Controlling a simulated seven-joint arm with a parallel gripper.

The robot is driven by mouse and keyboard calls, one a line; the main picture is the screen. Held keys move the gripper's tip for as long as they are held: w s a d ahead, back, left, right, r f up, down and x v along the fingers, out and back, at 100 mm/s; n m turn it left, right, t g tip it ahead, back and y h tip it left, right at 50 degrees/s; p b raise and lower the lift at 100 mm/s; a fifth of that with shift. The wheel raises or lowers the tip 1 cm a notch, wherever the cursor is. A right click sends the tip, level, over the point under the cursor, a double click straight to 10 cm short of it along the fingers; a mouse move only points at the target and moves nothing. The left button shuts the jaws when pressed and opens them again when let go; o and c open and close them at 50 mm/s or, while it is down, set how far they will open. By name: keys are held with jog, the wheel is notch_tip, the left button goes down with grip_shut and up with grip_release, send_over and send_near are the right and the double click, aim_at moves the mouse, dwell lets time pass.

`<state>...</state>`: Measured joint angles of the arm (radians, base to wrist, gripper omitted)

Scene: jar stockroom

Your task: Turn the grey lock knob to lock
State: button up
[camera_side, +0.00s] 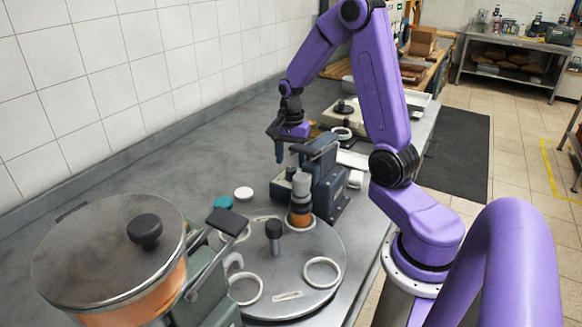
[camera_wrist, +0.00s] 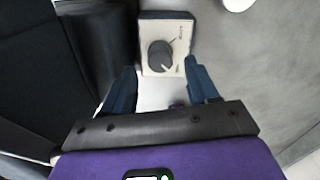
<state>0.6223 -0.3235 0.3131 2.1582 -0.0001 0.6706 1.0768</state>
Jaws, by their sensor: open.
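The grey lock knob (camera_wrist: 161,55) is a round, dark grey dial on a cream panel (camera_wrist: 184,28) in the wrist view. Small dark marks print the panel to the knob's right, too small to read. My gripper (camera_wrist: 158,66) is open, with one dark blue finger on each side of the knob's near part and a visible gap to each. I cannot tell the fingers' height over the panel. In the side view my gripper (camera_side: 279,158) points down behind the dark teal machine (camera_side: 325,170).
A tall dark body (camera_wrist: 95,45) stands close left of the panel in the wrist view. In the side view, a turntable (camera_side: 325,245) with white rings, a large lidded pot (camera_side: 110,250) and a white lid (camera_side: 243,193) stand nearer. The bench left of my gripper is clear.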

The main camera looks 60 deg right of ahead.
aim_at(291, 169)
jog(key=shift+f, duration=1.75)
jog(key=c, duration=1)
jog(key=shift+c, duration=0.2)
jog(key=shift+n, duration=2.9)
jog(key=o, duration=1)
